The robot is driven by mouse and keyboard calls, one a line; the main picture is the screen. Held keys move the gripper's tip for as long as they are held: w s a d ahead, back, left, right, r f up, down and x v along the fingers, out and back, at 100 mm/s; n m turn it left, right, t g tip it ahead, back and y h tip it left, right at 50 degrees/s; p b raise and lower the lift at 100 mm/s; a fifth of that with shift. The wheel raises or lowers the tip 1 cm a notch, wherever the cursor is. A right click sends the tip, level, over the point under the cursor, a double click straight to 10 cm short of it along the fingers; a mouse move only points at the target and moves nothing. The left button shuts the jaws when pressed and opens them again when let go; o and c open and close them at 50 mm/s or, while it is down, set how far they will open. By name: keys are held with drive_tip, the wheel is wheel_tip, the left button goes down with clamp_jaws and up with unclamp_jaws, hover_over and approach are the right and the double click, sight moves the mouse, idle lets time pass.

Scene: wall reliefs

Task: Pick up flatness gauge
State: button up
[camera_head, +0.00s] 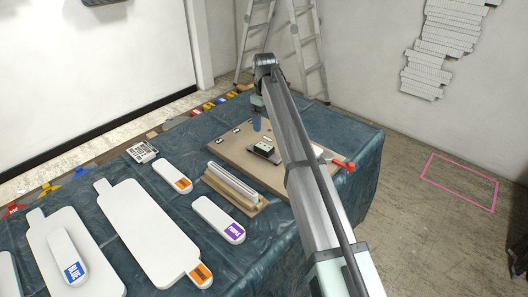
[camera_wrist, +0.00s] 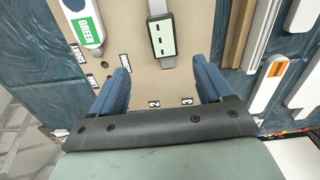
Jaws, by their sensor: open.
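A dark block with pale green-white marks, which looks like the flatness gauge (camera_head: 264,148), lies on the tan board (camera_head: 230,153). In the head view my gripper (camera_head: 257,117) hangs above the board, beyond the block. My arm hides part of the board's right side.
A white bar on a wooden base (camera_head: 246,203) stands beside the board. White paddles with orange (camera_head: 173,175) and purple (camera_head: 219,218) labels lie nearby. A green-labelled white piece (camera_wrist: 88,27) lies left of the block in the wrist view. A red-ended tool (camera_head: 343,164) lies at right.

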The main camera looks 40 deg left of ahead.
sight(264, 146)
wheel_tip(264, 146, down, 8)
drive_tip(key=shift+r, duration=0.15)
drive_tip(key=shift+s+d+f, duration=0.1)
drive_tip(key=shift+s+f, duration=0.05)
drive_tip(key=shift+f, duration=1.15)
drive_tip(key=shift+s+d+f, duration=0.1)
drive_tip(key=shift+s+f, duration=0.05)
drive_tip(key=shift+f, duration=1.1)
drive_tip(key=c, duration=1.1)
drive_tip(key=shift+c, duration=0.2)
